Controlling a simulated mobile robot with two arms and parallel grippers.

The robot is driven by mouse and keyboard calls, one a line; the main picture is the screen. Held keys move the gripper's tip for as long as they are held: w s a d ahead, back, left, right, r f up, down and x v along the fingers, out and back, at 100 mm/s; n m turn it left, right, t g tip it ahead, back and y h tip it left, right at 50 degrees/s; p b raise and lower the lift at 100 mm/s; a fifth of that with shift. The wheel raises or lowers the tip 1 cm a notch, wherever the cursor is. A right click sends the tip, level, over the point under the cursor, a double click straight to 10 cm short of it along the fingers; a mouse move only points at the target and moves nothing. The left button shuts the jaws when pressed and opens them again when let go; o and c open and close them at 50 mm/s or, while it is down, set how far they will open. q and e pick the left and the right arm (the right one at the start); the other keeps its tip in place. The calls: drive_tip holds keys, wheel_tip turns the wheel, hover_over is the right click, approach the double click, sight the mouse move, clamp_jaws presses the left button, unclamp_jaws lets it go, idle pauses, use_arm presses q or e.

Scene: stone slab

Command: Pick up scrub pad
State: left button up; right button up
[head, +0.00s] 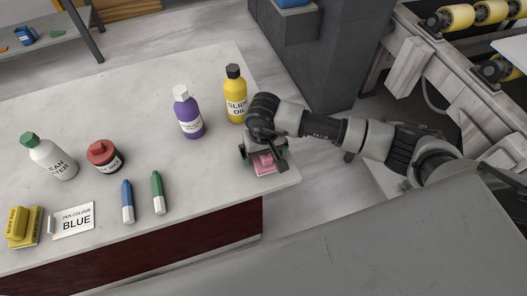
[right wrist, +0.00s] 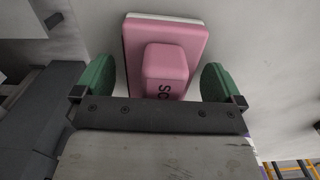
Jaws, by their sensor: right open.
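The scrub pad (head: 264,164) is a pink block with a raised pink handle, near the right corner of the slab. In the right wrist view the scrub pad (right wrist: 197,42) shows a pale underside layer and dark letters on its handle. My right gripper (head: 262,152) is over the pad. In the right wrist view its two green fingertips (right wrist: 160,82) stand apart, one on each side of the handle, with gaps between. The gripper hides part of the pad in the head view. My left gripper is not in view.
The stone slab (head: 100,110) also holds a yellow slide oil bottle (head: 236,100), a purple bottle (head: 188,115), a white bottle (head: 52,160), a red-lidded jar (head: 104,156), blue (head: 127,202) and green (head: 158,193) pens, a "BLUE" card (head: 73,221) and a yellow block (head: 23,227).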

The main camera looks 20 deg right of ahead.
drive_tip(key=shift+f, duration=0.1)
drive_tip(key=shift+c, duration=0.3)
drive_tip(key=c, duration=1)
drive_tip(key=shift+w+r, duration=0.1)
drive_tip(key=shift+r, duration=0.35)
drive_tip(key=r, duration=0.2)
drive_tip(key=s+r, duration=0.1)
drive_tip(key=r, duration=0.1)
drive_tip(key=shift+s+a+b, duration=0.1)
drive_tip(key=shift+s+b, duration=0.1)
drive_tip(key=shift+b, duration=0.2)
drive_tip(key=s+a+r+b, duration=0.1)
drive_tip(key=s+r, duration=0.5)
drive_tip(key=s, duration=0.4)
drive_tip(key=shift+s+a, duration=0.15)
drive_tip(key=shift+a, duration=0.2)
drive_tip(key=shift+r, duration=0.1)
